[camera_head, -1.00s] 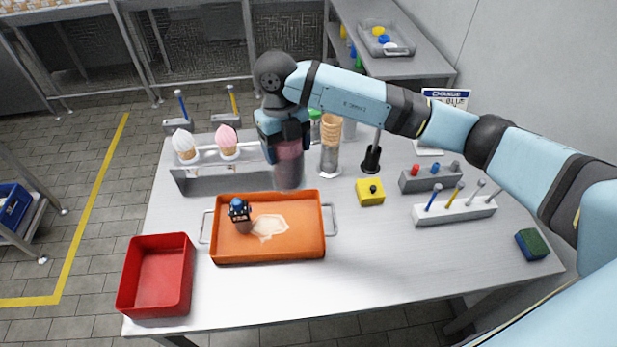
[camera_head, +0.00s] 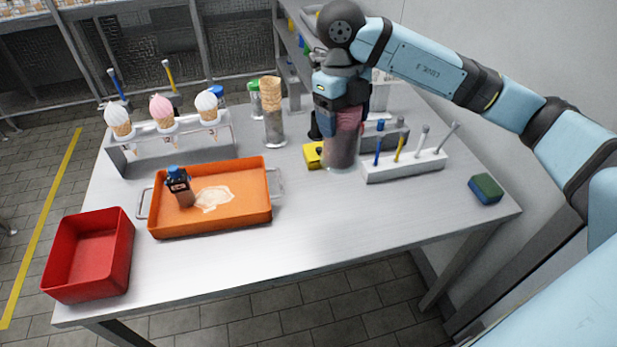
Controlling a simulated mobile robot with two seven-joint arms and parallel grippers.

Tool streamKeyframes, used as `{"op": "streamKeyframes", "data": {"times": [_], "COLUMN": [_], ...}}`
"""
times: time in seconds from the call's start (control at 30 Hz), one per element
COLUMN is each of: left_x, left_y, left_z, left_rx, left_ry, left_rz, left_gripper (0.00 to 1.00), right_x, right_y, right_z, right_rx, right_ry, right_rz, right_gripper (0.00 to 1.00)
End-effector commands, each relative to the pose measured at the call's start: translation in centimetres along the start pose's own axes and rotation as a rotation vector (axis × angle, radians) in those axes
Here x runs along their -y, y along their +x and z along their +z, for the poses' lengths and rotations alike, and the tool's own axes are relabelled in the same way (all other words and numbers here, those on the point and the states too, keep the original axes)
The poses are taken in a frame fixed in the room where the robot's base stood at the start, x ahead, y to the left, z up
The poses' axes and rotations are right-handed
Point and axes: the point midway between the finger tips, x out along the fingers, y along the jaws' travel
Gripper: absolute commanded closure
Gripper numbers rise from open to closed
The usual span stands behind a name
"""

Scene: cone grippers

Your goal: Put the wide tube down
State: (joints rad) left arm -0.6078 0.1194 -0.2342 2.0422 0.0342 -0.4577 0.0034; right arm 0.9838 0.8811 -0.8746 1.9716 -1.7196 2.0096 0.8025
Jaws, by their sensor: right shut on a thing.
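My right gripper (camera_head: 346,100) is shut on the upper part of the wide tube (camera_head: 341,152), a clear cylinder with something pink inside its top. The tube is upright at the middle right of the table (camera_head: 330,235). It stands between the yellow block (camera_head: 312,155) and the white rack, and hides part of both surroundings. I cannot tell whether its base touches the table. My left gripper is not in view.
A narrower clear tube with stacked cones (camera_head: 272,110) stands to the left. The orange tray (camera_head: 258,210), red bin (camera_head: 120,245), cone holder (camera_head: 190,145), white rack (camera_head: 410,167) and sponge (camera_head: 486,188) are around. The front middle of the table is clear.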

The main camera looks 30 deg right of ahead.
Motion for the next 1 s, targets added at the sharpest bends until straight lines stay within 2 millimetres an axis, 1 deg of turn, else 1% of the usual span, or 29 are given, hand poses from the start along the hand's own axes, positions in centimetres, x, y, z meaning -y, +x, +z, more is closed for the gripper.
{"op": "streamKeyframes", "data": {"times": [0.03,0.17,0.4,0.5,0.6,0.77,0.83,1.0], "left_x": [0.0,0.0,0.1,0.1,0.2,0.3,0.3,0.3], "left_y": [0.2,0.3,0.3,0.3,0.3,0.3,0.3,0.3], "left_z": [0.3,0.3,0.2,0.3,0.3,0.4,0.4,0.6], "left_rx": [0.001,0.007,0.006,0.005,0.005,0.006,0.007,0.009], "left_ry": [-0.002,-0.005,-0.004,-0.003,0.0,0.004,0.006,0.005], "left_rz": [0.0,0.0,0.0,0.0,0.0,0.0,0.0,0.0], "left_gripper": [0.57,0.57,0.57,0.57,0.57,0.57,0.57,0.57], "right_x": [-0.1,0.0,-0.1,-0.1,0.0,0.0,0.0,0.0], "right_y": [1.3,4.4,10.8,12.8,14.0,15.0,15.7,18.3], "right_z": [0.1,0.5,1.5,1.8,2.0,2.2,2.3,2.7], "right_rx": [-0.005,-0.007,-0.006,-0.005,-0.002,-0.003,-0.003,-0.004], "right_ry": [-0.001,0.001,0.001,0.0,0.001,0.001,0.001,0.002], "right_rz": [0.001,0.0,0.001,0.001,0.0,0.0,-0.001,0.0], "right_gripper": [0.62,0.62,0.62,0.62,0.62,0.62,0.62,0.62]}}
